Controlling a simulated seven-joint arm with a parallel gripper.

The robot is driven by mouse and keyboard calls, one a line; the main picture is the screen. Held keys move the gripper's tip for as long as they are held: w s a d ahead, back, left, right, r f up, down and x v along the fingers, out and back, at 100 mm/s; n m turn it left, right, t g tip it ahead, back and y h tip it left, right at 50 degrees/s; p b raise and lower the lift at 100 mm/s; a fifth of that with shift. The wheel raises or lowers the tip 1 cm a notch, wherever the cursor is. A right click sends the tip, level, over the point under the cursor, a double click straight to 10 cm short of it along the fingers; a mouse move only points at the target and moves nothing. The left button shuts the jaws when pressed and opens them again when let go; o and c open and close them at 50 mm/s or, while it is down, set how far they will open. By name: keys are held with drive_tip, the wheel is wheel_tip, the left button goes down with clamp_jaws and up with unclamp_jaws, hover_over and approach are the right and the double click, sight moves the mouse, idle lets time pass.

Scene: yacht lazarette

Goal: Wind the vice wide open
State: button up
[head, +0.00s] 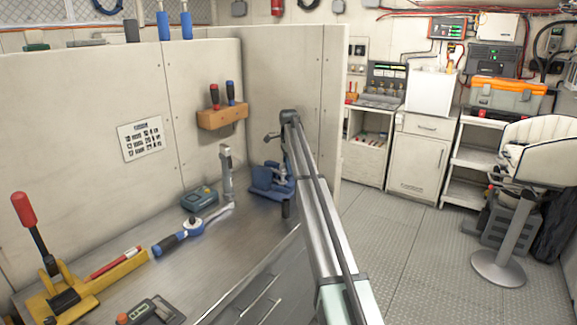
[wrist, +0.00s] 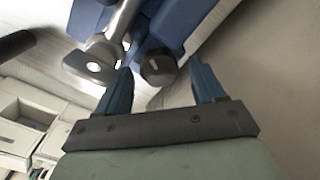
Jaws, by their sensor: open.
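The blue vice (head: 268,184) stands near the far right corner of the steel bench, partly hidden behind my arm in the head view. In the wrist view its blue body (wrist: 165,22) fills the top. A silver metal bar (wrist: 118,28) with a rounded, flat-ended tip lies left of centre there, and a dark round knob (wrist: 158,68) is in the middle. My gripper (wrist: 161,66) is open, its two blue fingers apart on either side of the knob in the picture. The knob looks free of the fingers; depth is hard to tell. My fingers are not distinguishable in the head view.
On the bench (head: 232,252) are a blue-handled wrench (head: 180,240), a teal box (head: 199,197), an upright grey post (head: 226,172) and a yellow tool with a red-gripped lever (head: 62,287). A screwdriver rack (head: 221,117) hangs behind. Open floor (head: 415,260) lies to the right.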

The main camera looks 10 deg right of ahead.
drive_tip(key=shift+c, duration=0.5)
drive_tip(key=c, duration=1)
drive_tip(key=shift+o, duration=0.2)
drive_tip(key=shift+w+n, duration=0.1)
drive_tip(key=shift+n, duration=2.2)
drive_tip(key=o, duration=1.1)
drive_tip(key=shift+c, duration=0.2)
wheel_tip(320, 180, up, 14)
